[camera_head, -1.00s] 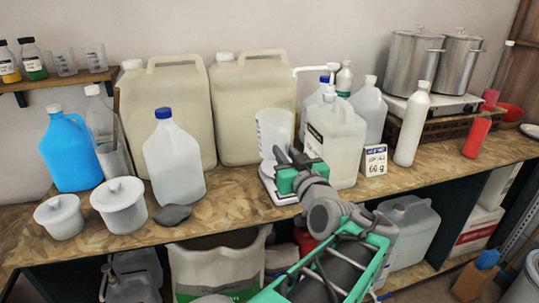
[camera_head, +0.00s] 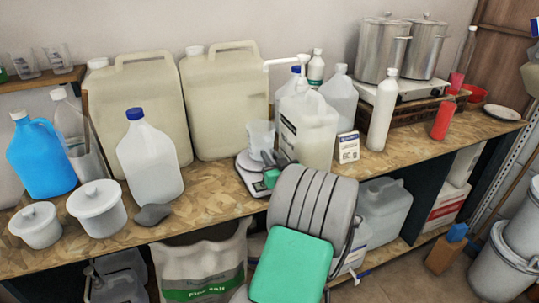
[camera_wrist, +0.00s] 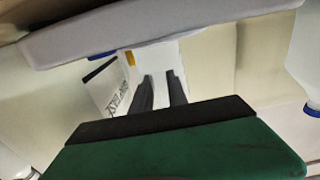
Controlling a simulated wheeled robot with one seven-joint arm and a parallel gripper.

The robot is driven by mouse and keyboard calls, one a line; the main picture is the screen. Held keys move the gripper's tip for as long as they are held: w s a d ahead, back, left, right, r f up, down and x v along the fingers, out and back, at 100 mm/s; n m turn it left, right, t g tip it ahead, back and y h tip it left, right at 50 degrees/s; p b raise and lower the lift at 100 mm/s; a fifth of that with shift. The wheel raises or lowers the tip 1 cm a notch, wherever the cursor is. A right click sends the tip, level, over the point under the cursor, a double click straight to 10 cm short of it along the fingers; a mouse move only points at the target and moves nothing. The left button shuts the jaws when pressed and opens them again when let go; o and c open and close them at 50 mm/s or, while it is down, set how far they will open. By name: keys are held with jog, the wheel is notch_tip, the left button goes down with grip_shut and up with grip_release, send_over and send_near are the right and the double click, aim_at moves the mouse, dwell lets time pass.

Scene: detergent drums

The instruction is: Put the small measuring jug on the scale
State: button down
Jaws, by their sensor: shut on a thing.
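The small measuring jug (camera_head: 260,133) is a translucent, whitish cup and looks upright in the head view. My gripper (camera_head: 273,160) is shut on it from the near side, and its dark fingers hide the jug's lower part. The jug appears over the back of the scale (camera_head: 252,182), a low flat device with a pale plate and a dark front panel. I cannot tell whether the jug touches the plate. In the wrist view my two dark fingers (camera_wrist: 160,80) stand close together against a pale surface, and the jug is hard to make out there.
A pump canister (camera_head: 308,130) stands close right of the scale, with a price card (camera_head: 348,147) beside it. A blue-capped jug (camera_head: 148,160) stands left, and large beige drums (camera_head: 225,105) stand behind. A dark stone (camera_head: 153,214) lies near the bench's front edge.

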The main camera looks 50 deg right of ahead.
jog(key=shift+f+b, duration=0.25)
jog(key=shift+b, duration=0.15)
jog(key=c, duration=1.3)
grip_release()
jog(key=shift+r+p, duration=0.3)
jog(key=shift+p, duration=0.1)
jog(key=b+v, duration=0.3)
jog(key=v, duration=0.9)
jog(key=shift+f, duration=0.1)
